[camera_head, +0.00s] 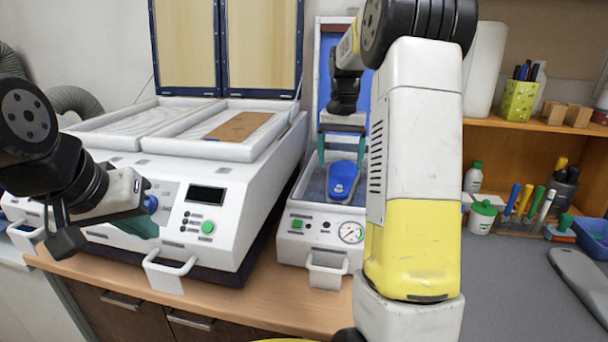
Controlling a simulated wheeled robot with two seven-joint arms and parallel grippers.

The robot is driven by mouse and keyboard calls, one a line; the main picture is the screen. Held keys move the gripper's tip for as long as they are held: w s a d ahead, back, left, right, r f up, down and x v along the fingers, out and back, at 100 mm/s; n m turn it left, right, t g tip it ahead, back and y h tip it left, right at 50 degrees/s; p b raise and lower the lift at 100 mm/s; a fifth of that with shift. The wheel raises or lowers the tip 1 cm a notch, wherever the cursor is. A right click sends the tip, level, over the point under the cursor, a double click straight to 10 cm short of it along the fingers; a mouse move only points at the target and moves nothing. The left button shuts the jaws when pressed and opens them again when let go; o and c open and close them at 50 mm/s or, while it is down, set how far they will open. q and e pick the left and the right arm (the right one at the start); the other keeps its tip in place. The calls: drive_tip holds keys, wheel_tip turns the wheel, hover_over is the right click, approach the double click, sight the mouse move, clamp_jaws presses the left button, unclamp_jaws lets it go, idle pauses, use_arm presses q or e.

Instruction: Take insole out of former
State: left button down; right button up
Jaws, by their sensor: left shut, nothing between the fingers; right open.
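The blue insole (343,180) lies in the bed of the small white former (297,243), which has a gauge and a green button on its front. The former's blue-lined lid stands open behind it. My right gripper (341,160) is open above the insole's far part, with one teal finger on each side. I cannot tell whether the fingers touch it. My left gripper (143,227) is shut and empty, in front of the large white machine (235,222), well left of the former.
The large machine has its lid up and a brown sheet (238,127) on its right bed. My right arm hides the former's right side. Bottles, tools and a green pen holder (518,101) stand at the right. The grey mat (510,290) has clear room.

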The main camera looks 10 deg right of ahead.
sight(339, 189)
drive_tip(key=shift+w+a+f, duration=0.15)
drive_tip(key=shift+w+f, duration=0.05)
drive_tip(key=shift+w, duration=0.15)
drive_tip(key=shift+w+f, duration=0.1)
drive_tip(key=shift+f, duration=0.2)
drive_tip(key=f, duration=0.7)
drive_tip(key=shift+s+d, duration=0.3)
drive_tip(key=shift+c, duration=0.2)
drive_tip(key=c, duration=1.4)
drive_tip(key=shift+o, duration=0.2)
